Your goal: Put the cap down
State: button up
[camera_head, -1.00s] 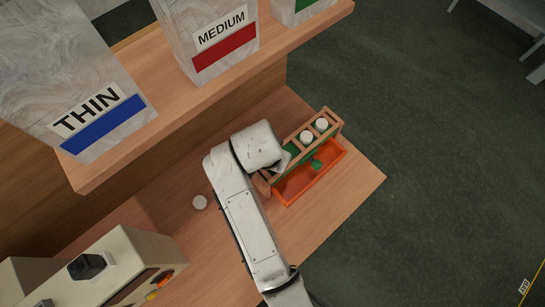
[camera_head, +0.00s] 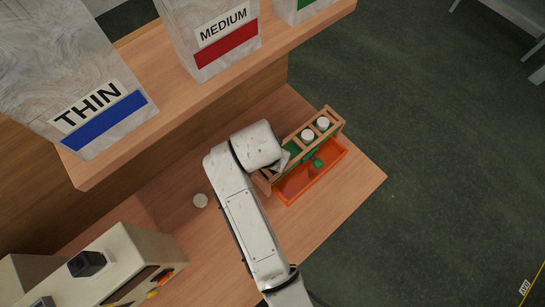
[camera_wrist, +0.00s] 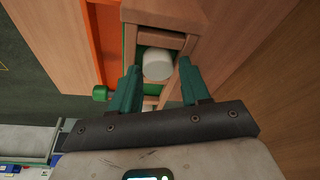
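My gripper (camera_wrist: 159,68) has two green fingers standing apart over one end of the wooden rack (camera_wrist: 192,22). A white cap (camera_wrist: 158,64) sits between the fingertips, in the rack's end compartment with a green floor. A gap shows between the cap and the right finger; contact on the left side is hard to tell. In the head view my arm hides this cap and the fingers. Two more white caps, a nearer one (camera_head: 308,136) and a farther one (camera_head: 322,123), sit in the rack.
An orange tray (camera_head: 330,169) lies alongside the rack, with a small green piece (camera_head: 317,163) at it. A beige machine (camera_head: 125,262) stands at lower left. A shelf (camera_head: 165,118) with labelled boxes overhangs the table's back. The table (camera_head: 362,177) is bare right of the tray.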

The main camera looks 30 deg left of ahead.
jog(key=shift+o, duration=0.2)
jog(key=v, duration=1.2)
jog(key=shift+d+r, duration=0.2)
jog(key=shift+r, duration=0.1)
jog(key=shift+w, duration=0.1)
jog(key=w+d+f+g, duration=0.1)
jog(key=d+f, duration=0.3)
jog(key=d, duration=0.6)
jog(key=w+d+f, duration=0.1)
jog(key=d+f, duration=0.3)
jog(key=d, duration=0.7)
jog(key=s+d+f, duration=0.1)
jog(key=s+d, duration=0.6)
jog(key=d, duration=0.3)
jog(key=s+d+f+m+g, duration=0.1)
jog(key=s+d+f, duration=0.1)
jog(key=s+d, duration=0.6)
jog(key=d, duration=0.2)
jog(key=shift+s+d+f+m, duration=0.2)
jog(key=shift+s+d+m, duration=0.1)
